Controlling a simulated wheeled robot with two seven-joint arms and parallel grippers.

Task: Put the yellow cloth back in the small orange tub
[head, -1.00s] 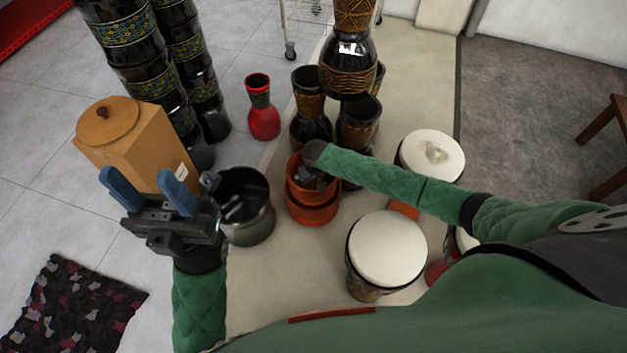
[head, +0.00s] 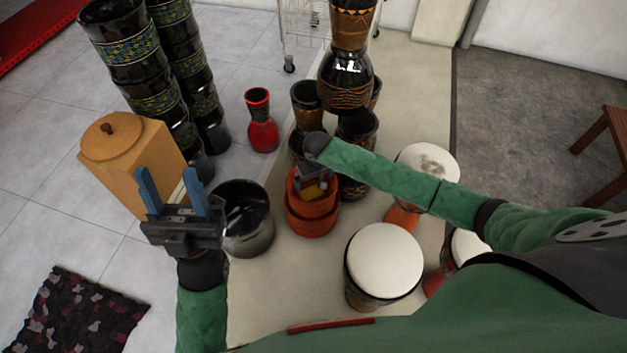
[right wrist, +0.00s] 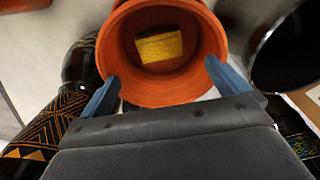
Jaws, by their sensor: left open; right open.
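The small orange tub (head: 312,209) stands in the middle of the head view, seemingly stacked on a similar tub. The yellow cloth (right wrist: 159,46) lies inside it as a small block in the right wrist view, surrounded by the tub's wall (right wrist: 160,92). My left gripper (head: 172,190) is open and empty, in front of the wooden box.
A black pot (head: 246,225) stands just left of the tub. Dark goblet drums (head: 347,80) crowd behind it, with a red one (head: 262,125) behind left. White-topped drums (head: 384,260) stand to the right.

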